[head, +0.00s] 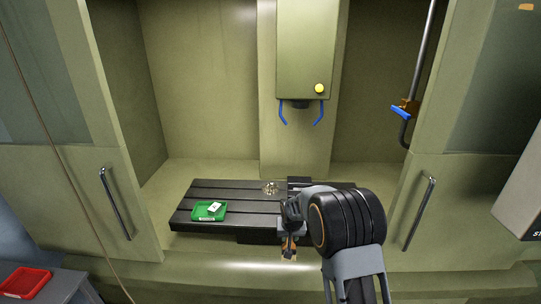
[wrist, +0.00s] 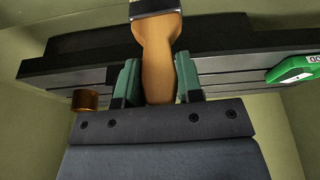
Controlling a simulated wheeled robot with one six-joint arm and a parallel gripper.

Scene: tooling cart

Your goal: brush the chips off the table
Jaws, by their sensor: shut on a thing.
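The dark slotted machine table (head: 235,211) spans the middle of the head view. A small heap of shiny, brass-coloured bits, seemingly chips (head: 270,188), lies near its back edge. My gripper (head: 289,238) is in front of the table's front edge, right of the heap and apart from it. In the wrist view, its green jaws (wrist: 158,82) are shut on the tan wooden handle of a brush (wrist: 157,55). A dark metal band shows at the top of that handle. The bristles are out of the wrist view. My arm hides the table's right part.
The machine's spindle head (head: 303,60), with blue nozzles below, hangs above. A red bin (head: 25,281) is at lower left. A copper-coloured cylinder (wrist: 85,101) shows in the wrist view.

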